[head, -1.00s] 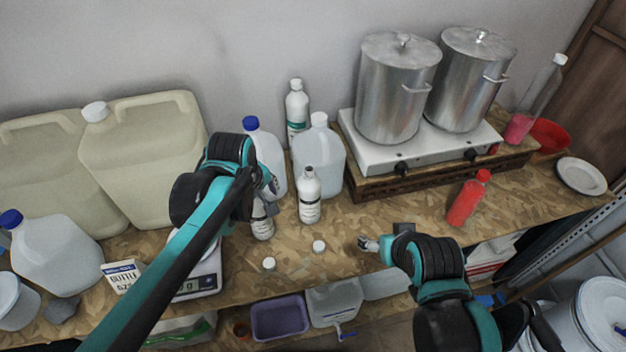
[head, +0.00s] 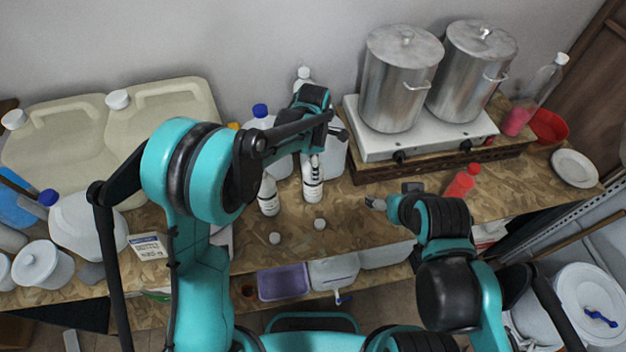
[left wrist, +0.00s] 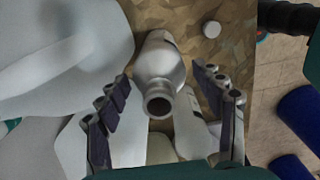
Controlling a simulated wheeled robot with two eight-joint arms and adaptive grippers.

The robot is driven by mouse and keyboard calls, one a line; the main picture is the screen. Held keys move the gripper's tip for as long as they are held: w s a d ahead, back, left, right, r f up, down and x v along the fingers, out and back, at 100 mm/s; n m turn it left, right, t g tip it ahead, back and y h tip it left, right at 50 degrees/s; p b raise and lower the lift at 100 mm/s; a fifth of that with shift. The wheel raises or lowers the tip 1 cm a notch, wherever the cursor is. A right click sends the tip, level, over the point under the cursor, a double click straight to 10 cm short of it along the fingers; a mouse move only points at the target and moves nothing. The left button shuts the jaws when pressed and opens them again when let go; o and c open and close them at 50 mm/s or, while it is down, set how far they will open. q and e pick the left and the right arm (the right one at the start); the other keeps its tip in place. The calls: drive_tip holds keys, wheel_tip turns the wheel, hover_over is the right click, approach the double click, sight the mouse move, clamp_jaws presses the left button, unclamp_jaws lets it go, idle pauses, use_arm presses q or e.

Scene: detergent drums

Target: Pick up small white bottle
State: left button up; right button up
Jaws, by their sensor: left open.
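Two small white bottles with printed labels stand near the table's middle: a left one (head: 269,196) and a right one (head: 312,188). My left gripper (head: 315,158) is above the right bottle and hides its top.
Large jugs (head: 335,158) stand close behind the bottles. Two white caps (head: 274,238) (head: 320,224) lie in front. A stove (head: 430,140) with two steel pots stands at the back right. A red bottle (head: 461,184) leans at right. Bare table lies in front.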

use_arm(q)
drive_tip(key=shift+f, duration=1.5)
clamp_jaws()
drive_tip(key=shift+r, duration=0.1)
